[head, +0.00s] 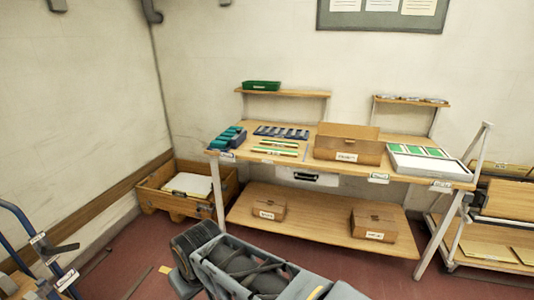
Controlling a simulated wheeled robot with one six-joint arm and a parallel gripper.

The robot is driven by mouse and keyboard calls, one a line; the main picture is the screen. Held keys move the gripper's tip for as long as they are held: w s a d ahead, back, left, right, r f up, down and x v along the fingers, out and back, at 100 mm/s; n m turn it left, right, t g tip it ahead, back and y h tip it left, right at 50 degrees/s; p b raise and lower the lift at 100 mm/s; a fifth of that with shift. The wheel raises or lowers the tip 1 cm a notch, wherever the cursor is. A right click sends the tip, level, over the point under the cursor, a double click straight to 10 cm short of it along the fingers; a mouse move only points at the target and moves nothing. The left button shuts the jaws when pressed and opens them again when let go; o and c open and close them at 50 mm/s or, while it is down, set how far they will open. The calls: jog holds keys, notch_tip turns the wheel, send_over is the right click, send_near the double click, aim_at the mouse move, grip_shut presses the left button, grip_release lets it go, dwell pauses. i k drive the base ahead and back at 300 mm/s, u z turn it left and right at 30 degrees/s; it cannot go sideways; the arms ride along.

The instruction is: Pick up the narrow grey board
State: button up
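I cannot make out a narrow grey board for certain in the head view. Several narrow green and pale strips (277,151) lie flat on the wooden workbench (310,167), left of the cardboard box. Behind them is a dark blue rack (281,132) with pale slots; what it holds is too small to tell. A pale grey tray (447,170) with green boards (404,150) sits at the right of the bench. Parts of my arm show at the bottom middle, in front of the bench. I cannot see my gripper's fingers.
Blue bins (229,135) stand at the bench's left end and an open cardboard box (346,148) near its middle. Two boxes sit on the lower shelf (310,220). A wooden crate (157,196) is left, a rack (500,215) right, a blue trolley (40,245) at far left.

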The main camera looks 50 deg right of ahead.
aim_at(255, 149)
jog(key=i, duration=1.7)
jog(key=z, duration=0.6)
jog(key=i, duration=1.05)
jog(key=z, duration=1.55)
jog(key=i, duration=0.9)
jog(key=z, duration=0.8)
